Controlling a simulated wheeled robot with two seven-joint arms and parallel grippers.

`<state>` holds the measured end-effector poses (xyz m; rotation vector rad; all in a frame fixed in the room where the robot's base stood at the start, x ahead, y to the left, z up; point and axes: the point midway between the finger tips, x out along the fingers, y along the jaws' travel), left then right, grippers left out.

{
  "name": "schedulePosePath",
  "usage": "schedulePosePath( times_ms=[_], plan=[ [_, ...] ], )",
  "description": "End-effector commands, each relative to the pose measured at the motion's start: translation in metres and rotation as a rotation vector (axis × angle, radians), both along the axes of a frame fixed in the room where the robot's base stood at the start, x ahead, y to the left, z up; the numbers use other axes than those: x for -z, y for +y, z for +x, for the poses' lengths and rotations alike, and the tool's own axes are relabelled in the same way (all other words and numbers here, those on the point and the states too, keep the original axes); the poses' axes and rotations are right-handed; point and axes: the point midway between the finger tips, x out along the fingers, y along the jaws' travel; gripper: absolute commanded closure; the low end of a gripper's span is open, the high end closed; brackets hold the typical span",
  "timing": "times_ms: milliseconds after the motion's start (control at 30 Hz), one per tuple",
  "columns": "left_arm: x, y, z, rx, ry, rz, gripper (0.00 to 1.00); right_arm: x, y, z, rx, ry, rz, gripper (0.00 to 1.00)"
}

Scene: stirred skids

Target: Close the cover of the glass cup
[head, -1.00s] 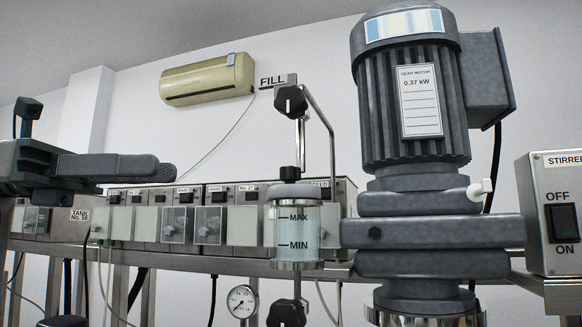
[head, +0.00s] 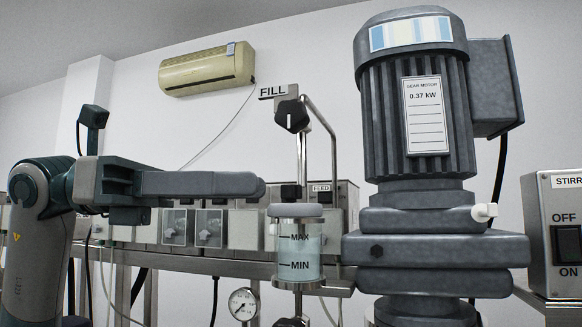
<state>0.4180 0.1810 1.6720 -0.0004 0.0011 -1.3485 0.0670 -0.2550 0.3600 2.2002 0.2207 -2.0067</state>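The glass cup (head: 300,248) with MAX and MIN marks stands at the middle of the view and holds pale liquid. Its grey disc cover (head: 296,210) shows at the cup's top; I cannot tell whether it is fully seated. A black fitting (head: 291,192) stands just above or behind it. My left gripper (head: 262,188) reaches in from the left, its fingertips a little left of the black fitting and slightly higher than the cover. It appears apart from both. The fingers overlap edge-on, so their gap is hidden. My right gripper is out of view.
A large gear motor (head: 415,110) stands close right of the cup. A black FILL knob (head: 292,114) and a bent steel pipe rise above the cup. A pressure gauge (head: 243,304) sits below left. A switch box (head: 557,235) is at far right.

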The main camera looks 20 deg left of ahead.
Motion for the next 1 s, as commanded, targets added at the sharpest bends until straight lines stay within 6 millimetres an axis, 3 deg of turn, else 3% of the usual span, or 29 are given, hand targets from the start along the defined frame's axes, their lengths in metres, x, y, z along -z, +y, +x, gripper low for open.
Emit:
schedulePosePath(
  times_ms=[200, 400, 833, 933, 1000],
  plan=[
    [-0.003, -0.037, 0.007, 0.004, -0.001, 0.001, 0.75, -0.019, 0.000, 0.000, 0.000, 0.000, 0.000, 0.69],
    [-0.001, -0.057, 0.012, 0.002, 0.001, 0.001, 0.75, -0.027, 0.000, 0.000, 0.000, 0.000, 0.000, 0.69],
    [0.000, -0.064, 0.014, 0.001, -0.001, 0.000, 0.75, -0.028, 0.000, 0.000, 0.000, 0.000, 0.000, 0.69],
    [0.000, -0.063, 0.014, 0.001, -0.001, 0.000, 0.96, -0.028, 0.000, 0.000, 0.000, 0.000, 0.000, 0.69],
    [0.000, -0.063, 0.014, 0.001, -0.001, 0.000, 1.00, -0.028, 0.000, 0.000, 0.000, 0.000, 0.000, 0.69]
  ],
)
